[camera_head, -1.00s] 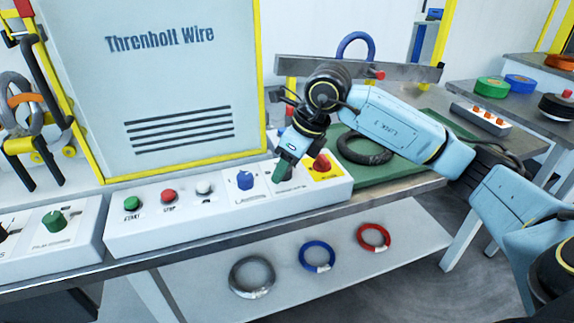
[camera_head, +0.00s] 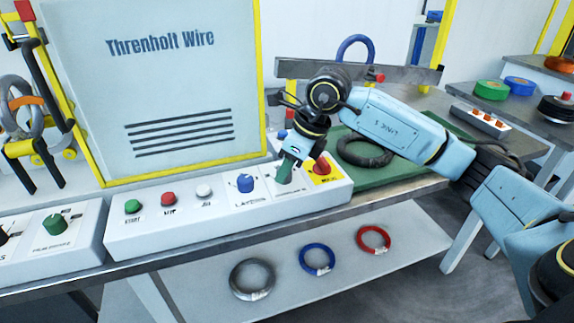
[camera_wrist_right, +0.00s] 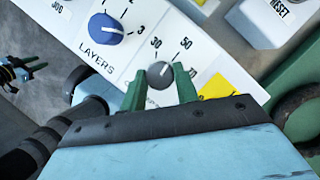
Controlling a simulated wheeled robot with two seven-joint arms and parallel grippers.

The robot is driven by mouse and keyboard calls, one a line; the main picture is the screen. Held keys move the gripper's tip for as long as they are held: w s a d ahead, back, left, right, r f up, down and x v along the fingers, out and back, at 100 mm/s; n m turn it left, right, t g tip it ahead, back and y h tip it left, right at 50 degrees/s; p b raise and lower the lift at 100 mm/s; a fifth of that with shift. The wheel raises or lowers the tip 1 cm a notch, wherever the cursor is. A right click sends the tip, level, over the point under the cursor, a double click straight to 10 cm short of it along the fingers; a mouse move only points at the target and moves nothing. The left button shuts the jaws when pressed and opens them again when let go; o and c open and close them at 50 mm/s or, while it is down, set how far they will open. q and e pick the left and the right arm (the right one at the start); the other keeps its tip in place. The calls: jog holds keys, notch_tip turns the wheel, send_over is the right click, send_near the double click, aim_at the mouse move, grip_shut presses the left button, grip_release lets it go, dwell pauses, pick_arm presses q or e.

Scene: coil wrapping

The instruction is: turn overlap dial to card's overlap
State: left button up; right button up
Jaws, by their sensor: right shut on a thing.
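The overlap dial (camera_wrist_right: 160,74) is a small grey knob in the right wrist view, with 30 and 50 printed around it. Its white mark points up and right, between those numbers. My right gripper (camera_wrist_right: 160,90) has its green fingers on either side of the knob and is shut on it. In the head view the right gripper (camera_head: 286,172) reaches down to the control panel (camera_head: 225,220) and hides the dial. A dark part with green prongs at the right wrist view's left edge looks like my left gripper (camera_wrist_right: 28,70); its opening is unclear. I see no card.
The blue layers dial (camera_head: 245,183) sits just left of the gripper, and a red knob on a yellow label (camera_head: 322,166) just right. Green, red and white buttons (camera_head: 168,198) are further left. A dark coil (camera_head: 364,148) lies on the green mat (camera_head: 400,170) behind.

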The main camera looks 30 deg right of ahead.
jog(key=shift+n, duration=0.8)
jog(key=shift+w+r+n+g+y+p, duration=0.1)
jog(key=shift+n+g+y+p, duration=0.2)
jog(key=shift+n, duration=0.2)
jog(key=n+g+p, duration=0.1)
jog(key=n, duration=0.2)
jog(key=shift+n+y, duration=0.3)
jog(key=shift+y, duration=0.1)
jog(key=shift+w+n+g, duration=0.15)
jog(key=shift+n+g, duration=0.45)
jog(key=shift+n, duration=0.6)
pick_arm(q)
jog(key=shift+y, duration=0.3)
jog(key=shift+s+a+f, duration=0.15)
jog(key=shift+a+f, duration=0.3)
jog(key=shift+f, duration=0.45)
jog(key=shift+s+a+f, duration=0.15)
jog(key=shift+a+f, duration=0.25)
jog(key=shift+f, duration=0.45)
jog(key=shift+s+a+f, duration=0.15)
jog(key=shift+a+f, duration=0.3)
jog(key=shift+f, duration=0.45)
pick_arm(e)
jog(key=shift+n+g, duration=0.5)
jog(key=shift+n, duration=0.6)
jog(key=shift+d, duration=0.1)
jog(key=o, duration=1)
